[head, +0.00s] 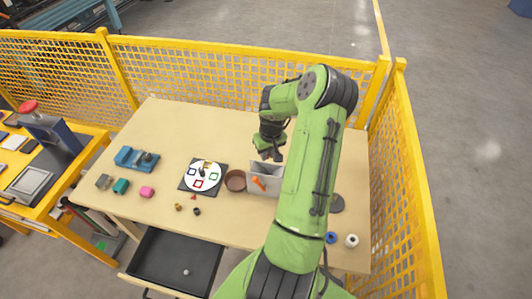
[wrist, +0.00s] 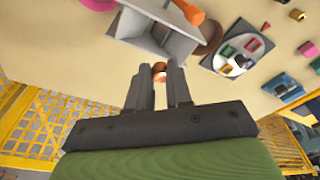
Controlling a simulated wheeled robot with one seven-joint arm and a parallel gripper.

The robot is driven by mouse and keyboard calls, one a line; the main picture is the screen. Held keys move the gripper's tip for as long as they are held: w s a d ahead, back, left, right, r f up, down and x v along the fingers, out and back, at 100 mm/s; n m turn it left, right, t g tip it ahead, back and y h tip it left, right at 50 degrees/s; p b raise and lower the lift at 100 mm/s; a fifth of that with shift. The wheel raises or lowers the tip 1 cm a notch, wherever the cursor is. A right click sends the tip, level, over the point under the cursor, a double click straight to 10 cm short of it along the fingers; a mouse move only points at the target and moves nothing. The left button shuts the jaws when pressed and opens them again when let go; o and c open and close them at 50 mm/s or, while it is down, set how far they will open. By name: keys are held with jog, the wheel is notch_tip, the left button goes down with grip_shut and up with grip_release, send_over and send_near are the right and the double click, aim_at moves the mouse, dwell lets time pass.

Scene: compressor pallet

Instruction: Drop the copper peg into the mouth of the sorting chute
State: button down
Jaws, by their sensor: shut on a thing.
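My gripper (wrist: 160,82) is shut on the copper peg (wrist: 159,70), which shows between the fingertips in the wrist view. In the head view my gripper (head: 268,157) hangs above the table, at the back edge of the grey sorting chute (head: 276,189); the peg cannot be made out there. In the wrist view the chute (wrist: 181,46) is an open grey box with a sloping inner wall, just beyond the fingertips. The peg appears short of the chute's mouth in that view. My arm hides part of the chute's right side in the head view.
An orange piece (head: 258,183) sits at the chute's front. A brown bowl (head: 235,189) and a dark plate with a white disc (head: 186,185) stand left of it. Small blocks and a blue fixture (head: 135,158) lie farther left. Yellow mesh fencing (head: 230,60) borders the table.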

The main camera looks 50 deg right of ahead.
jog(key=shift+s+d+f+b, duration=0.1)
jog(key=shift+f+b, duration=0.25)
jog(key=shift+f, duration=0.05)
notch_tip(320, 180, down, 5)
jog(key=b, duration=0.4)
jog(key=shift+r, duration=0.15)
jog(key=c, duration=1)
grip_release()
jog(key=shift+o, duration=0.2)
notch_tip(320, 180, up, 16)
jog(key=s+a, duration=0.1)
jog(key=s, duration=0.1)
jog(key=shift+s+a+f, duration=0.15)
jog(key=shift+f, duration=0.1)
